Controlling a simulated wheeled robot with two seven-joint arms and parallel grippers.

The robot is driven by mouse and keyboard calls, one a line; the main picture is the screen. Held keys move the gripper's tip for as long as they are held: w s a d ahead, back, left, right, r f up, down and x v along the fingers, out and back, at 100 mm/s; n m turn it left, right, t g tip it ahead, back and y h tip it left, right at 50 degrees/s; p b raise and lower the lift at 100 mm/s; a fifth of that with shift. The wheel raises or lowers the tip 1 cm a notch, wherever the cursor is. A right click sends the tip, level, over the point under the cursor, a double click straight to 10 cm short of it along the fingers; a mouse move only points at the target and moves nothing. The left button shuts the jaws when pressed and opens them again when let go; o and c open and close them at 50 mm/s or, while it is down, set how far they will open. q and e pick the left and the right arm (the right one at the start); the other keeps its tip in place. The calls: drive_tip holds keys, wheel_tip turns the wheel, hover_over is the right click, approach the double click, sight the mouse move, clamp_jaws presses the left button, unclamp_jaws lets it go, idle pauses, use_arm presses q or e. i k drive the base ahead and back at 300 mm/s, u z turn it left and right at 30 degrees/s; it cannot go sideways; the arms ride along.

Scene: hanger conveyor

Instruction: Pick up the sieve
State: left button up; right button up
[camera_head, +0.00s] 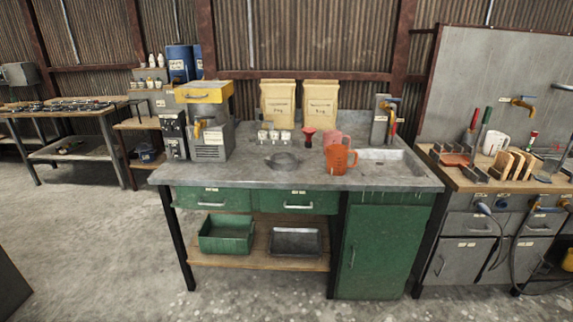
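A small dark grey round thing (283,160), bowl-shaped and perhaps the sieve, sits on the grey worktop (240,174) near its middle. It is too small to tell whether it has a mesh. Neither of my grippers shows in the head view.
An orange jug (340,158), a red funnel-like piece (309,136) and small white cups stand near the grey thing. A machine with a yellow top (208,120) stands left, two tan bags (278,103) behind, a sink (382,156) right. Open floor lies in front.

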sight(281, 162)
drive_tip(key=z, duration=0.35)
drive_tip(key=i, duration=1.2)
drive_tip(key=z, duration=0.25)
